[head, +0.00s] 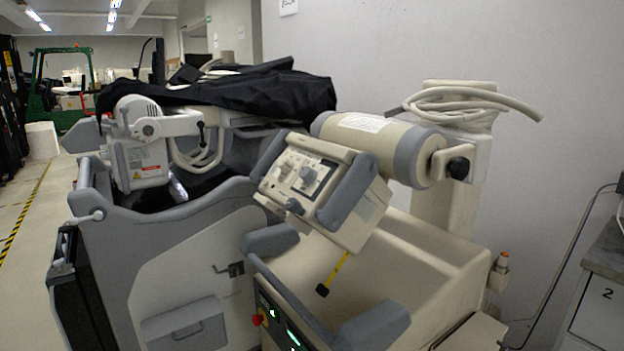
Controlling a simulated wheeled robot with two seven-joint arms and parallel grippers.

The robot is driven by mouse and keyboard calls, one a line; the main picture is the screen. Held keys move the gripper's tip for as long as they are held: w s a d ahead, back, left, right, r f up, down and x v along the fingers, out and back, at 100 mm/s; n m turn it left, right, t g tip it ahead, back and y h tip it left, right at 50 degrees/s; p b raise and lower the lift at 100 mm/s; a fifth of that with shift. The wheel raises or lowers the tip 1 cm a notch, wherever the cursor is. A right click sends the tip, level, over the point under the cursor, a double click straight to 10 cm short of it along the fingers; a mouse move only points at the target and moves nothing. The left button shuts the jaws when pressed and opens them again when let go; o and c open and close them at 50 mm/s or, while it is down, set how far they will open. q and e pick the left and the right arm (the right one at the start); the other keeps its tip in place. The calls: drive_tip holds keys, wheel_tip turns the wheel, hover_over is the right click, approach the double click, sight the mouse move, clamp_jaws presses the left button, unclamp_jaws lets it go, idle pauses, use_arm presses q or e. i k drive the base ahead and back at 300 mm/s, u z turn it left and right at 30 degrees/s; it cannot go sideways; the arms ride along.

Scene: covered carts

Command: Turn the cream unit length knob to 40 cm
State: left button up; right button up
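The cream unit (355,215) hangs tilted at the centre, under a cream cylinder with grey end bands (375,145). Its sloped control panel (325,172) faces me, between two grey side handles (348,190). A round grey knob (307,175) sits on the panel, with a smaller light knob (283,169) to its left. Which one is the length knob, and where each points, is too small to read. A yellow tape (340,269) with a black end hangs below the unit. Neither of my grippers shows.
The cream cart body (430,250) with grey front bumpers (372,328) stands below the unit. A grey cart (190,240), partly covered by black cloth (245,92), is close on the left. A grey cabinet (600,300) is at the right edge. Open floor lies far left.

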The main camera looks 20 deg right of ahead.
sight(306, 174)
drive_tip(key=z, duration=0.05)
drive_tip(key=k, duration=0.7)
drive_tip(key=u, duration=1.1)
drive_tip(key=i, duration=1.4)
drive_tip(key=z, duration=0.65)
drive_tip(key=i, duration=1)
drive_tip(key=z, duration=1.1)
